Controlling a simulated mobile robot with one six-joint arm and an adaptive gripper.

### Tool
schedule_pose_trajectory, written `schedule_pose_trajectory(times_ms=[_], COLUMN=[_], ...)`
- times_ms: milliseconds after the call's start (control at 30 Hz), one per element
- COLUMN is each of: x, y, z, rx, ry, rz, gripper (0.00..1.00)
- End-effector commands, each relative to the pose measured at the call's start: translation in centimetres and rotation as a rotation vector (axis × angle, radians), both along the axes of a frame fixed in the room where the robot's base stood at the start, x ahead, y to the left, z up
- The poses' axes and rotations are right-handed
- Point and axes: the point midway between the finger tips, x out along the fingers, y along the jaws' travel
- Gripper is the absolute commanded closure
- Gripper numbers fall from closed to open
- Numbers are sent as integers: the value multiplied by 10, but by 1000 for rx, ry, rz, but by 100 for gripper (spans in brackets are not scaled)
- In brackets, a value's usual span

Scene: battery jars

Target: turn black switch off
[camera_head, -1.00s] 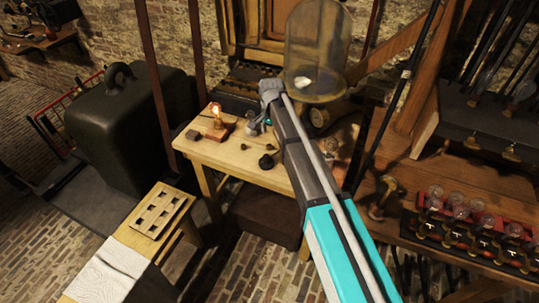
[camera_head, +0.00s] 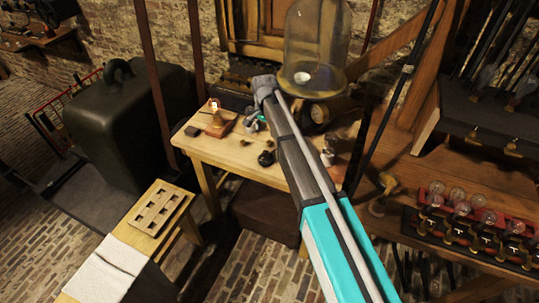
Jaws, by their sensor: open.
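A small round black object (camera_head: 266,158), which looks like the black switch, sits on the wooden table (camera_head: 226,158) near its front edge. Its lever position is too small to tell. My gripper (camera_head: 253,123) is open above the table, behind the black object and apart from it in the picture. My arm comes in from the lower right and hides part of the table's right side. A small bulb (camera_head: 214,104) stands on a wooden base (camera_head: 219,125) left of my gripper, with a pale bright spot at its top.
A small dark block (camera_head: 192,131) lies at the table's left edge. A glass bell jar (camera_head: 316,50) stands behind my gripper. A wooden rack with square holes (camera_head: 160,208) is at lower left. Red-trimmed racks of bulbs (camera_head: 475,215) stand at right.

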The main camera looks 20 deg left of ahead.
Motion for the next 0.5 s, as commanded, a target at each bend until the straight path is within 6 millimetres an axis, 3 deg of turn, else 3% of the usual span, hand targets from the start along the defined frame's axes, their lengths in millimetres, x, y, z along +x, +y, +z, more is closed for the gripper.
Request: schedule_pose_trajectory(times_ms=[500], x=[0], y=[0], z=[-42], rx=[0], ry=[0], rz=[0], gripper=[25])
